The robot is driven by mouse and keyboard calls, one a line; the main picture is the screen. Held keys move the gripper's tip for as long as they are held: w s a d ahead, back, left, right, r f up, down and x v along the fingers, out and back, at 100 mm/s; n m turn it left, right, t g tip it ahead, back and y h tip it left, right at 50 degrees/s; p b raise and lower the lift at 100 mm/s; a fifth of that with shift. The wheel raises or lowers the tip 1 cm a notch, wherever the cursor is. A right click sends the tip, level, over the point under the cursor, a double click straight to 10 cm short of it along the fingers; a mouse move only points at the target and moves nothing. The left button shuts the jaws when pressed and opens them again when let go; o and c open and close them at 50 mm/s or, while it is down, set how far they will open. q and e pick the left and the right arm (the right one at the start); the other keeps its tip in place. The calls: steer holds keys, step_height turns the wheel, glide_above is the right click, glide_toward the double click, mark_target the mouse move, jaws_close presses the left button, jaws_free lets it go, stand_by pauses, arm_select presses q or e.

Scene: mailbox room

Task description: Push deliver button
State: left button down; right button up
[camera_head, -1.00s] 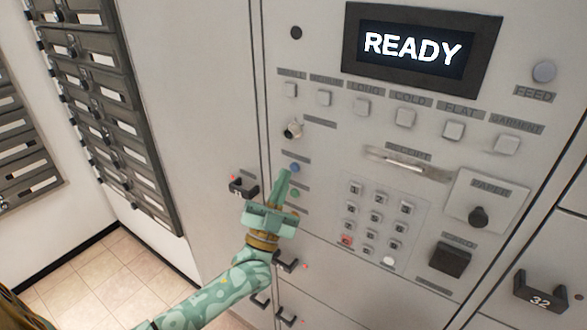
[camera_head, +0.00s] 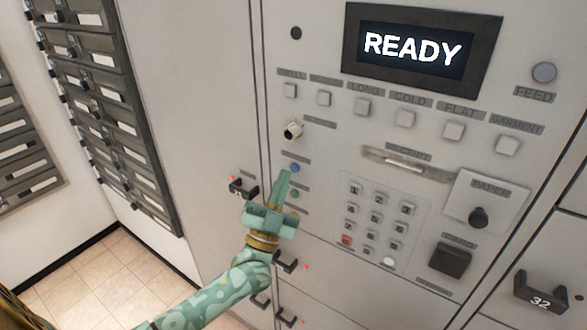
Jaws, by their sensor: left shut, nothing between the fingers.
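The control panel (camera_head: 335,145) carries a lit display (camera_head: 412,48) reading READY. Below a key switch (camera_head: 292,131), a column of small round buttons sits at the panel's left: a blue button (camera_head: 293,168), a green button (camera_head: 294,194) and an orange one (camera_head: 293,215). Their labels are too small to read, so I cannot tell which is the deliver button. My left gripper (camera_head: 285,173) is shut and empty, pointing up. Its fingertips are just below and left of the blue button. I cannot tell whether they touch the panel. My right gripper is not in view.
A numeric keypad (camera_head: 376,215) is right of my gripper. A row of square buttons (camera_head: 405,118) lies under the display. Dark locker handles (camera_head: 243,187) stick out at left and below. Dark mailboxes (camera_head: 105,110) line the left wall, with open tiled floor (camera_head: 115,275) below.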

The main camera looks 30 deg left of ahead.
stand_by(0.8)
arm_select(q)
steer(key=shift+w, duration=0.4)
steer(key=shift+w, duration=0.4)
stand_by(0.4)
steer(key=shift+s, duration=0.15)
steer(key=shift+s+p, duration=0.35)
steer(key=shift+s, duration=0.35)
steer(key=shift+s+a+p, duration=0.15)
steer(key=shift+s+p, duration=0.95)
steer(key=shift+s, duration=1.4)
